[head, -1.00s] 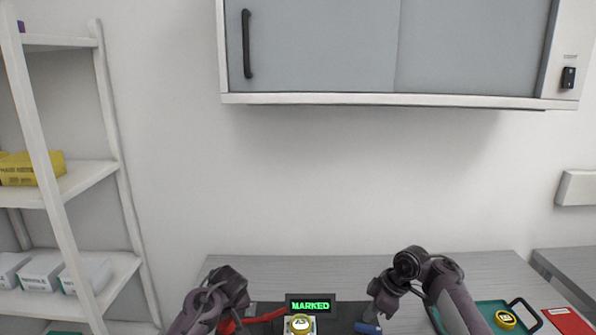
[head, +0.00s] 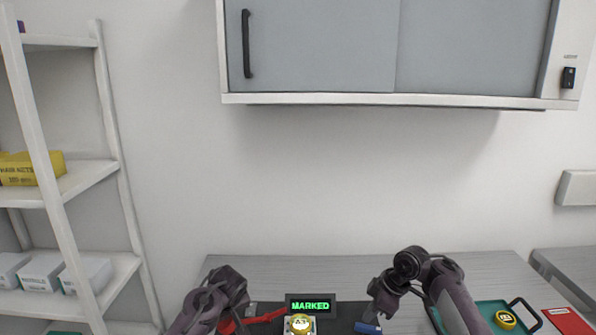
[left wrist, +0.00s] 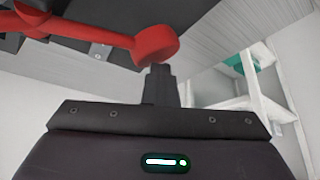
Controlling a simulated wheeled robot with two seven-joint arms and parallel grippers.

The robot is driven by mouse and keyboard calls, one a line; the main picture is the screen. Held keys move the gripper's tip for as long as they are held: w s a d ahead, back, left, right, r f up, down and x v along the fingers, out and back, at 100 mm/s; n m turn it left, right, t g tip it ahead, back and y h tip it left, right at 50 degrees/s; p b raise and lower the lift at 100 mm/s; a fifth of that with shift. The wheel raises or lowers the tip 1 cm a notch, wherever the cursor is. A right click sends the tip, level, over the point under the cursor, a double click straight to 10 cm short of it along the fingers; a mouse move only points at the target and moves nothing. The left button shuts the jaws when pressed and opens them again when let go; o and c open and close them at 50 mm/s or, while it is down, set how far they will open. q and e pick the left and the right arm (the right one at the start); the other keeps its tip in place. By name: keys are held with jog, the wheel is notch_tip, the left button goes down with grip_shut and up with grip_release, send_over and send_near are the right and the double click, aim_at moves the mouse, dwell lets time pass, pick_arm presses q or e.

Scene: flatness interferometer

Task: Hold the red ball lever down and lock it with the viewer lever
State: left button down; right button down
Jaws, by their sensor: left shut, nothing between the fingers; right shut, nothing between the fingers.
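The red ball lever (head: 265,317) reaches left from the dark instrument at the bottom of the head view. In the left wrist view its red ball (left wrist: 156,45) is just beyond my left gripper (left wrist: 158,72), whose fingers are shut and empty. The fingertips overlap the ball's edge there; I cannot tell if they touch. In the head view my left gripper (head: 238,312) hides part of the ball. My right gripper (head: 372,312) is shut and empty, right of the instrument. A blue piece (head: 368,328) shows just below it; I cannot tell whether it is the viewer lever.
A green tray (head: 490,312) with a yellow round piece (head: 506,319) and a red item (head: 566,321) lie right. Shelves (head: 95,180) stand left. The bench behind is clear.

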pick_arm(q)
jog(key=shift+f, duration=0.1)
pick_arm(e)
jog(key=shift+s, duration=0.1)
jog(key=shift+s+d+f, duration=0.1)
jog(key=shift+s+d, duration=0.4)
jog(key=shift+s, duration=0.25)
jog(key=shift+s+d, duration=0.45)
jog(key=shift+s, duration=0.3)
jog(key=shift+f, duration=0.1)
jog(key=shift+f, duration=2.5)
jog(key=shift+w+d, duration=0.3)
jog(key=shift+d, duration=0.1)
notch_tip(320, 180, up, 7)
jog(key=shift+a+r, duration=0.1)
